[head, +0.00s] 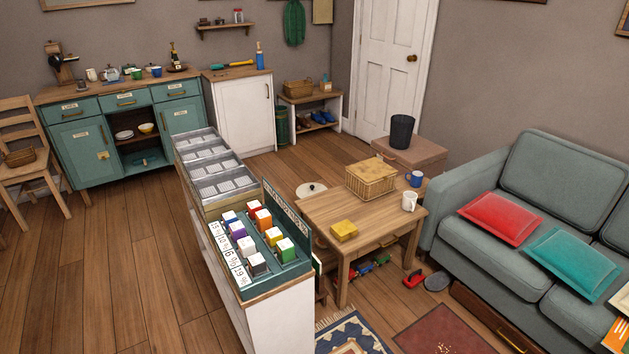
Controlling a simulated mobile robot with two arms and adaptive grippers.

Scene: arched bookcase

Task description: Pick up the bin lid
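A round cream lid (311,189) with a small dark knob lies flat, apparently on the floor, just behind and left of the low wooden table (365,228). It looks like the bin lid; its lower edge is close to the table's back corner in the picture. A dark open bin (402,132) stands on a brown box (411,153) by the sofa. A green ribbed bin (281,126) stands on the floor beside the white cabinet. Neither of my grippers is in view.
A long narrow counter (262,320) with trays and coloured boxes stands in front of the lid. The table bears a wicker basket (371,178), mugs and a yellow block. A grey sofa (520,230) stands right. Open floor lies left of the counter and behind the lid.

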